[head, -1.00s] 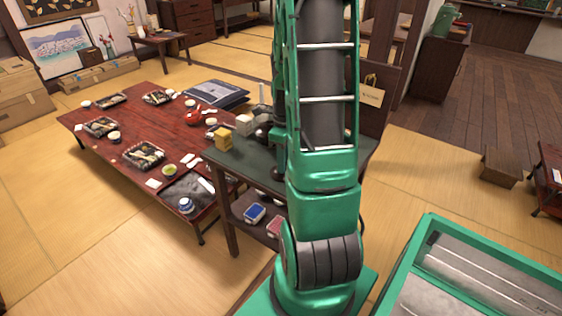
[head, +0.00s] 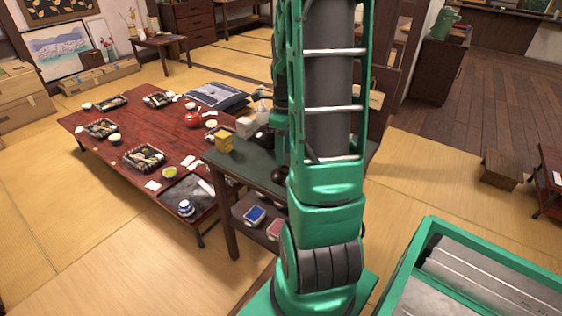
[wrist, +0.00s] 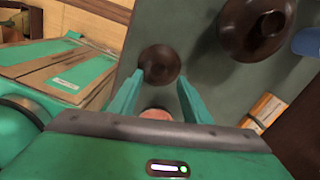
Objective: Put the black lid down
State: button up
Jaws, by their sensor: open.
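In the wrist view my gripper (wrist: 160,92) is open, its two green fingers apart above a grey-green table top. A small dark brown-black round piece (wrist: 160,64) with a ringed centre lies on the table just beyond and between the fingertips. A larger dark round piece with a knob (wrist: 258,24) lies to the upper right, apart from the fingers. I cannot tell for sure which of these is the black lid. A pinkish round thing (wrist: 155,114) shows between the finger bases, partly hidden by my gripper. My gripper cannot be made out in the head view.
The dark green side table (head: 240,168) stands beside the low red table (head: 120,160) set with dishes. Yellow blocks (head: 223,142) and pale blocks (head: 246,126) stand on the side table. An orange-brown box (wrist: 264,110) and a blue thing (wrist: 308,41) lie right in the wrist view.

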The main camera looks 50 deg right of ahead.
aim_at(284, 168)
notch_tip(284, 168, up, 6)
jog(key=s+a+r+n, duration=0.2)
jog(key=s+a+n, duration=0.5)
jog(key=n, duration=0.6)
jog(key=s+a+r+n, duration=0.2)
jog(key=s+a+n, duration=0.5)
jog(key=n, duration=0.6)
jog(key=a, duration=0.2)
jog(key=shift+a, duration=0.35)
jog(key=shift+w, duration=0.15)
jog(key=shift+w+f, duration=0.2)
jog(key=shift+w, duration=0.3)
